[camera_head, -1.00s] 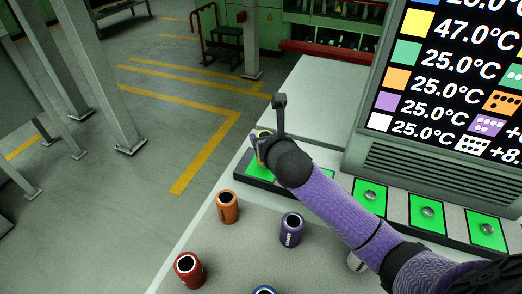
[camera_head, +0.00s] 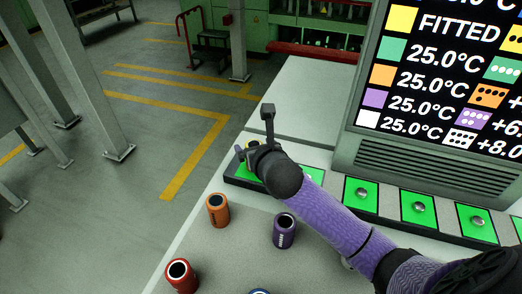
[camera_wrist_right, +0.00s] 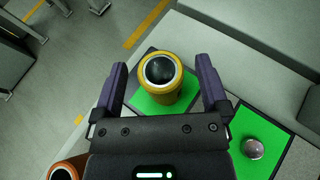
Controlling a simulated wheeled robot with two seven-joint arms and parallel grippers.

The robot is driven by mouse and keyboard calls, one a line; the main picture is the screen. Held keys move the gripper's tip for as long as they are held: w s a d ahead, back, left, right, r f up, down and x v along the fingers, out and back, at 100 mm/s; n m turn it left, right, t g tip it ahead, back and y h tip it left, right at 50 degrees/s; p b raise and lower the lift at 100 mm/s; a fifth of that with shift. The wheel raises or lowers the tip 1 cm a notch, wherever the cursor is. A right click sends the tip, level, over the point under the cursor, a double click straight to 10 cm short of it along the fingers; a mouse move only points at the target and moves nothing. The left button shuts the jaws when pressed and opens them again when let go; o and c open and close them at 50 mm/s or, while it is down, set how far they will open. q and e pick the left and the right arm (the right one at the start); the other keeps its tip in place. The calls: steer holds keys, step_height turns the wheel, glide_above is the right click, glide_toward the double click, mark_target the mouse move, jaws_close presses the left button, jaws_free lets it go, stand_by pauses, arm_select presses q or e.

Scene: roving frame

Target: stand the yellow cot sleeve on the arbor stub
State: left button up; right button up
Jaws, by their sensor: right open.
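The yellow cot sleeve (camera_wrist_right: 174,94) stands upright on a green pad (camera_wrist_right: 153,104) in the wrist view, with a dark rounded shape inside its open top. Any arbor stub under it is hidden by the sleeve. In the head view only a sliver of the sleeve (camera_head: 239,154) shows behind my right gripper (camera_head: 255,138). The right gripper is open, its two purple fingers apart on either side of the sleeve, with a visible gap at each side. The screen (camera_head: 445,75) reads FITTED in its yellow row. My left gripper is not in view.
More green pads with silver stubs (camera_head: 419,207) run to the right. An orange sleeve (camera_head: 218,210), a purple sleeve (camera_head: 284,231) and a red sleeve (camera_head: 181,275) stand on the near bench. The bench's left edge drops to the floor.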

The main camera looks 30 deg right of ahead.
steer(key=p+v, duration=0.3)
steer(key=v, duration=0.8)
steer(key=shift+s, duration=0.1)
stand_by(1.5)
